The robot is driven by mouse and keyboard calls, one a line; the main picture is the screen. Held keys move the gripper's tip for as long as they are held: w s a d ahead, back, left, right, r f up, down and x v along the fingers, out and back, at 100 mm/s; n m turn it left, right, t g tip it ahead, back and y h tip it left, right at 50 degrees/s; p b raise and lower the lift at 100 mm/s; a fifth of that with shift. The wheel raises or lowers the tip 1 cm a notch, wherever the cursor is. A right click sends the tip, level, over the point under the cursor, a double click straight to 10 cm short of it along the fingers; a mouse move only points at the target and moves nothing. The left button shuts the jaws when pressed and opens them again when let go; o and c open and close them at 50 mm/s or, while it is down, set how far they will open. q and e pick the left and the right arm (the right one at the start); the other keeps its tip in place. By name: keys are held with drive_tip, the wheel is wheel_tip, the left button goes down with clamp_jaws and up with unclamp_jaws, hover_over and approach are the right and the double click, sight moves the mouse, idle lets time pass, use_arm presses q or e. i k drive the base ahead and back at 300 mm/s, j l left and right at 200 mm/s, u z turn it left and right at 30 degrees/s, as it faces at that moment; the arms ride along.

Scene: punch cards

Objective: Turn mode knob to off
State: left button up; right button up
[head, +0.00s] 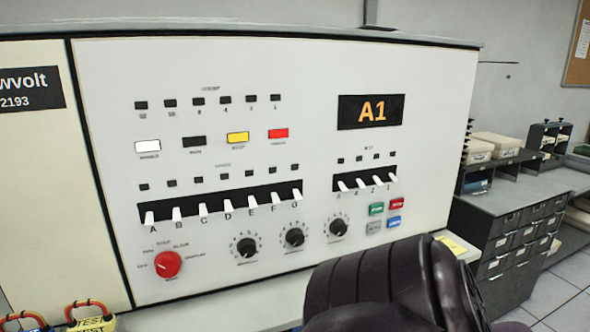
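The red round knob (168,264) sits low on the left of the white control panel (320,80). Small labels ring it, too blurred to read surely, so I cannot tell which one is off. A small pale mark shows on the knob's left part. I cannot tell that this is the mode knob from its lettering. Three black dial knobs (247,247) with numbered scales stand in a row to its right. Neither of my grippers is in view, and nothing touches the red knob.
Yellow tags or locks (90,320) show at bottom left. White lever switches (203,209) and coloured buttons (376,209) stand out from the panel. A grey drawer cabinet (510,235) stands at right.

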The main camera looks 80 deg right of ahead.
sight(167, 264)
drive_tip(key=z, duration=2.7)
